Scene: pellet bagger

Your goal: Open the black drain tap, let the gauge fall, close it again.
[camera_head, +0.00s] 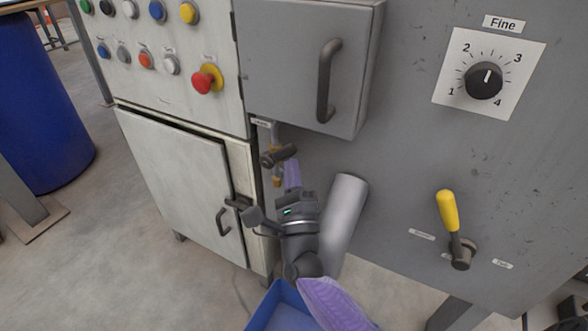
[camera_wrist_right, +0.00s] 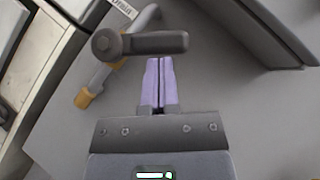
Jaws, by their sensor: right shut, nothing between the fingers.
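The black drain tap (camera_head: 278,156) sits on a small pipe with brass-coloured fittings, below the grey box on the machine. In the right wrist view the tap's black handle (camera_wrist_right: 142,44) lies crosswise, just beyond my fingertips. A label reading "Drain" shows above it there. My right gripper (camera_head: 291,172) is shut and empty, its purple fingers (camera_wrist_right: 158,84) pointing at the tap from below. I cannot tell whether the fingertips touch the handle. My left gripper is not in view. No gauge is visible in either view.
A grey box with a handle (camera_head: 326,80) juts out above the tap. A slanted grey pipe (camera_head: 343,215) stands right of my right wrist. A yellow lever (camera_head: 448,211) and a "Fine" dial (camera_head: 483,80) are on the right panel. A blue bin (camera_head: 262,312) is below.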

